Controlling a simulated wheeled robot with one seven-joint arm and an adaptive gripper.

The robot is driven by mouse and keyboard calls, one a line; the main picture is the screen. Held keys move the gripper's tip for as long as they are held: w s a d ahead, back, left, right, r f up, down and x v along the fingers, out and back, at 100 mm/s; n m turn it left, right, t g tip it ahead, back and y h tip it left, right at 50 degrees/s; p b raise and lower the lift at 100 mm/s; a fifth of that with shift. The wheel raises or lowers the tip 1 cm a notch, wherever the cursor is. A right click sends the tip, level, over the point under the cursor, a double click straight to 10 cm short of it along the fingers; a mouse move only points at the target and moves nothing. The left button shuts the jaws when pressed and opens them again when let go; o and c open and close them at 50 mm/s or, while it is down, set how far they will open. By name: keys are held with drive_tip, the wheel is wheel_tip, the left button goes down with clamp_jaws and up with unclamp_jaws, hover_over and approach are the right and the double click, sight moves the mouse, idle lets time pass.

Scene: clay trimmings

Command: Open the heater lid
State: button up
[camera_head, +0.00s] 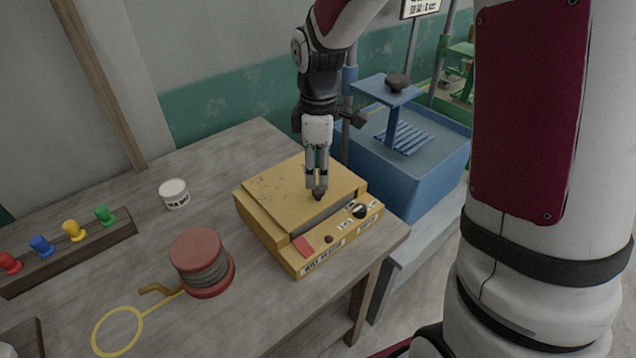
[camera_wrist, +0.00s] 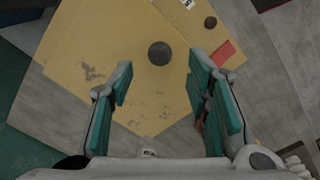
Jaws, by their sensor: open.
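The yellow heater (camera_head: 282,240) is a low box at the right end of the table, with a worn yellow lid (camera_head: 290,188) lying flat on top. The lid (camera_wrist: 100,50) also fills much of the wrist view. A dark round knob (camera_wrist: 160,53) on it shows between the lines of my two fingers, slightly beyond their tips. My gripper (camera_head: 317,188) points down over the lid's front part, and its fingers (camera_wrist: 161,80) are apart with nothing between the pads. Whether the tips touch the knob cannot be told.
The heater's front panel has a red patch (camera_head: 302,246) and a black dial (camera_head: 359,211). A red spool (camera_head: 196,250), a white jar (camera_head: 174,194) and a rack of coloured pegs (camera_head: 75,250) stand left. A blue basin (camera_head: 425,165) stands beyond the table's right edge.

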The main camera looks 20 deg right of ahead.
sight(318, 190)
drive_tip(key=shift+f, duration=2.5)
clamp_jaws()
